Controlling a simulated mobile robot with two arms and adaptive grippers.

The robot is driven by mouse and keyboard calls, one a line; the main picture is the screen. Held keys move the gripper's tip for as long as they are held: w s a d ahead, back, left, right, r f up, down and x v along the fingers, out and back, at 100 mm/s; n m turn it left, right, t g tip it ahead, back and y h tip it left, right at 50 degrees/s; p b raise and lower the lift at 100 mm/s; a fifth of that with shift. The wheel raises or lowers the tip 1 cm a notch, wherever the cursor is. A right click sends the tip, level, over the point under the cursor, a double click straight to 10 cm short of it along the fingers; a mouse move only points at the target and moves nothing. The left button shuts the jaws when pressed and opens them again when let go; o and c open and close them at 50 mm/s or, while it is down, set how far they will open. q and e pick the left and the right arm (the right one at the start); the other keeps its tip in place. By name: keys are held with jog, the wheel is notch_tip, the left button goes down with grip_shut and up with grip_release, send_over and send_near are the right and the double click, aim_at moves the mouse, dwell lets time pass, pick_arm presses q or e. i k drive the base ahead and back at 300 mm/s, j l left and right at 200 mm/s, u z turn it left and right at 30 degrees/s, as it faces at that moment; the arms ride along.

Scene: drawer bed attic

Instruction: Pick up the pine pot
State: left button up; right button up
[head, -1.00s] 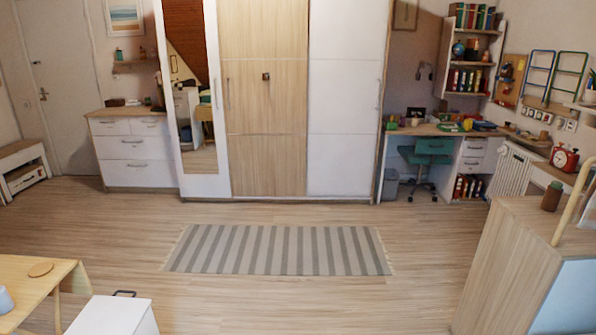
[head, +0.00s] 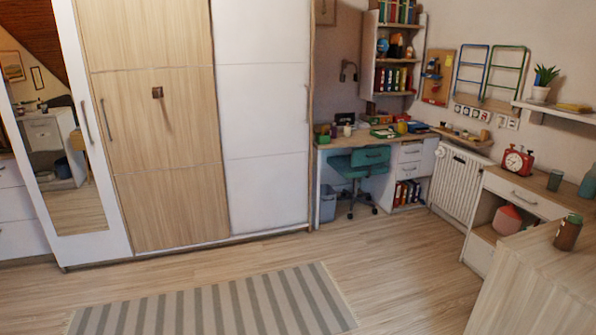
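No object here is clearly recognisable as the pine pot. A small spiky green plant in a pale pot (head: 541,92) stands on the white wall shelf at the upper right; I cannot tell if this is it. A brown jar with a green lid (head: 567,232) stands on the near wooden top at the right. Neither of my grippers shows in the head view.
A wardrobe (head: 262,130) fills the left and middle. A desk (head: 385,138) with a teal chair (head: 360,172) stands behind. A red clock (head: 517,162) sits on a white cabinet (head: 522,195). A near wooden unit (head: 530,285) blocks the lower right. The floor around the striped rug (head: 215,305) is clear.

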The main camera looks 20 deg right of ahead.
aim_at(567, 233)
jog(key=i+z, duration=0.4)
jog(key=i, duration=0.15)
jog(key=i+z, duration=0.4)
jog(key=i, duration=0.15)
jog(key=i+j+z, duration=0.4)
jog(key=i+l, duration=0.1)
